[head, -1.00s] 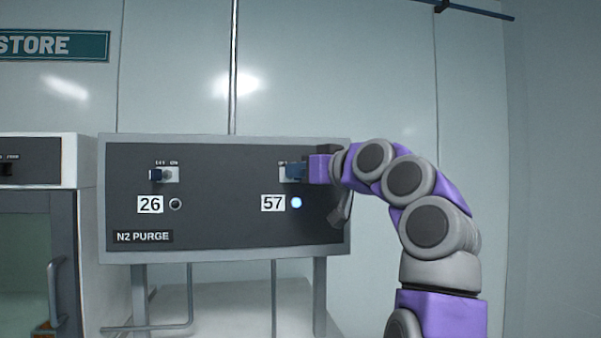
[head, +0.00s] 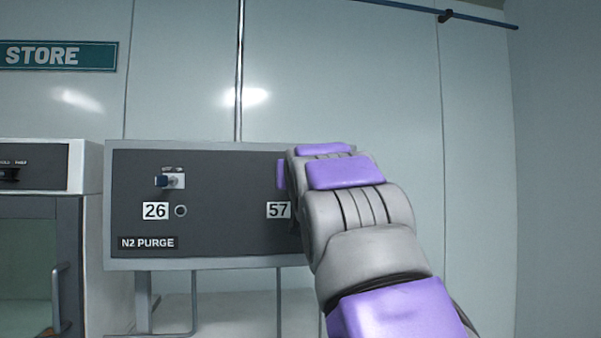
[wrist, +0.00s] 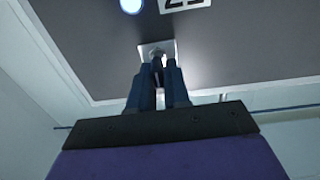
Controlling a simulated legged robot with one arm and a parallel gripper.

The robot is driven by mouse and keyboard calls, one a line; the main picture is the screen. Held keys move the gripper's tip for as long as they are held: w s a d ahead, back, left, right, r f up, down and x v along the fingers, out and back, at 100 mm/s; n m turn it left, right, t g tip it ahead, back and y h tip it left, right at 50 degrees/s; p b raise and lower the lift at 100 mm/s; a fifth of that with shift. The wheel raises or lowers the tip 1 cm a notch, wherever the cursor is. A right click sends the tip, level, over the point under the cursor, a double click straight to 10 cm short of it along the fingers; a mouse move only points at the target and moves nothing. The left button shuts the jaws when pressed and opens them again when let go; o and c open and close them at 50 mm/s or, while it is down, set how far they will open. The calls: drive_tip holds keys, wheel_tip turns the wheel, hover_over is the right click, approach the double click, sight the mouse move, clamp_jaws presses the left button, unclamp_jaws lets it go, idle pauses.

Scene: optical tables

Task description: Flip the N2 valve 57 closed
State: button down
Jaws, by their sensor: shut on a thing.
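The N2 valve 57 shows in the wrist view as a pale plate with a small metal stem (wrist: 155,50) on the dark panel. My gripper (wrist: 157,72) has its two blue fingers shut on the valve's dark handle, right in front of the plate. The wrist view is turned over, with the number label (wrist: 182,3) and a lit bluish-white lamp (wrist: 131,5) at its top edge. In the head view, the label 57 (head: 278,210) shows beside my arm. My arm hides valve 57, its lamp and my fingers there.
The grey-framed N2 PURGE panel (head: 225,262) stands on legs against a pale wall. Valve 26 (head: 170,181), with its unlit lamp (head: 181,211), is on its left half. A cabinet (head: 40,165) stands close at the left. The right side is open.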

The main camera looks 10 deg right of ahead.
drive_tip(key=shift+w+a+m+g+h+p, duration=0.1)
drive_tip(key=shift+a+m+g+h+p, duration=0.2)
drive_tip(key=shift+m+h+p, duration=0.65)
drive_tip(key=shift+w+a+m+g+h+p, duration=0.1)
drive_tip(key=shift+a+m+g+h+p, duration=0.15)
drive_tip(key=shift+m+h, duration=0.8)
drive_tip(key=shift+w+a+m+g+h+p, duration=0.1)
drive_tip(key=shift+a+m+g+h+p, duration=0.3)
drive_tip(key=shift+h, duration=1.2)
drive_tip(key=shift+d+f+m+g+h+p, duration=0.1)
drive_tip(key=shift+m+g+h+p, duration=0.25)
drive_tip(key=shift+m+h, duration=0.25)
drive_tip(key=c, duration=1.2)
unclamp_jaws()
drive_tip(key=shift+s+a, duration=0.1)
drive_tip(key=shift+a, duration=0.15)
drive_tip(key=b+v, duration=0.4)
drive_tip(key=v, duration=1.3)
drive_tip(key=shift+a+f, duration=0.1)
drive_tip(key=shift+a, duration=0.2)
